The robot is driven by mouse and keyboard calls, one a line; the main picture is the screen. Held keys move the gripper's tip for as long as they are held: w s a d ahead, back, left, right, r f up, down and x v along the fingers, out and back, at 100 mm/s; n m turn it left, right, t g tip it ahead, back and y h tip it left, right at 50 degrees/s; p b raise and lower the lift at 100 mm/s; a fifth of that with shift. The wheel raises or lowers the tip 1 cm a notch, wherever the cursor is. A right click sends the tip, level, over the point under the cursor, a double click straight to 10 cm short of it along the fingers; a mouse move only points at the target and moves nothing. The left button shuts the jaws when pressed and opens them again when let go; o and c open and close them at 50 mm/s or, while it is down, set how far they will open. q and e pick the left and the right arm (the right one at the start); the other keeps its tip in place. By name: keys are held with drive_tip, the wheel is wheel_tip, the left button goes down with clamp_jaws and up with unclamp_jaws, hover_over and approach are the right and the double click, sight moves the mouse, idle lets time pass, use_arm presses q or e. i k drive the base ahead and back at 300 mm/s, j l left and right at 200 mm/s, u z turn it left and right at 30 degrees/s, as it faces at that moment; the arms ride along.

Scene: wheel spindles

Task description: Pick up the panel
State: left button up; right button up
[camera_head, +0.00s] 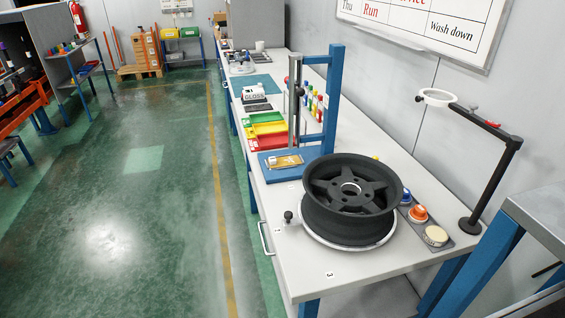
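Neither of my grippers is in view. Nothing in the head view is plainly a panel. A small flat tan and grey piece (285,161) lies on a blue base (268,175) on the long white bench (295,250). I cannot tell whether it is the panel. A black spoked wheel (352,190) lies flat on a round silver plate (318,233) near the bench's front end.
A black-armed ring lamp (437,97) stands right of the wheel, beside a dark tray holding an orange-topped pot (418,214) and a cream round pot (435,236). A blue frame (332,105) rises behind the blue base. The green floor (120,220) left of the bench is clear.

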sight(274, 162)
drive_tip(key=k, duration=0.35)
drive_tip(key=i+j, duration=0.4)
drive_tip(key=j, duration=0.15)
drive_tip(key=i+j, duration=0.45)
drive_tip(key=j+z, duration=0.05)
